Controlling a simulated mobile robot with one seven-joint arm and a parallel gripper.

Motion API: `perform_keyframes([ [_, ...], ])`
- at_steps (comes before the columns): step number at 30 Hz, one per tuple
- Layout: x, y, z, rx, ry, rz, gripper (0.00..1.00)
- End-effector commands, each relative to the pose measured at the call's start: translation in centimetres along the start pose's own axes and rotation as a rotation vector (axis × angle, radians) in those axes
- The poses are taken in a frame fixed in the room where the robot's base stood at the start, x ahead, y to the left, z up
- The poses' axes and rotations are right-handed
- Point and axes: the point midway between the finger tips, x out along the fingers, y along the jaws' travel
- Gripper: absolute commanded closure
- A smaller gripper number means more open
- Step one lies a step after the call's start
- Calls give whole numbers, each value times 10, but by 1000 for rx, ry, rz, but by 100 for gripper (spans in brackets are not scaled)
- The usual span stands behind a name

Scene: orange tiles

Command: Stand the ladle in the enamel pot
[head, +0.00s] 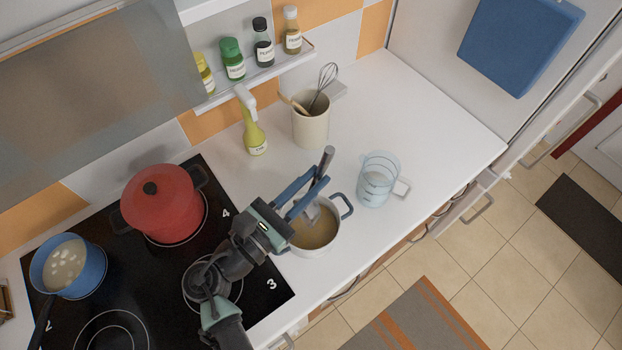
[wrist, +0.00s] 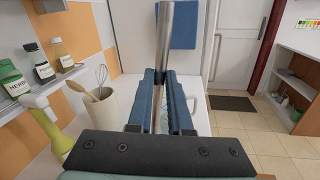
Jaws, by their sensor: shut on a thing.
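The ladle is a grey metal one. Its handle (head: 326,160) sticks up past my gripper (head: 319,178) in the head view, and in the wrist view the handle (wrist: 165,35) stands between the two blue fingers (wrist: 160,76). My gripper is shut on this handle, above the enamel pot. The enamel pot (head: 316,253) is white with blue side handles and holds brownish liquid. It stands on the counter just right of the hob. The ladle's lower part shows over the pot's opening, partly hidden by my fingers; I cannot tell whether it touches the pot.
A clear measuring jug (head: 376,186) stands right of the pot. A utensil crock (head: 310,128) and yellow spray bottle (head: 254,138) stand behind. A red pot (head: 162,205) and blue saucepan (head: 66,265) are on the hob. The counter's back right is clear.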

Motion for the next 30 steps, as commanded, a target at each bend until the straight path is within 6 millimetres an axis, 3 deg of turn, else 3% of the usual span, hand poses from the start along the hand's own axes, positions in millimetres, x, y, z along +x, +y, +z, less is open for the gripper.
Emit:
perform_keyframes([
  [30,-1,-8,-52,1,-1,0,100],
])
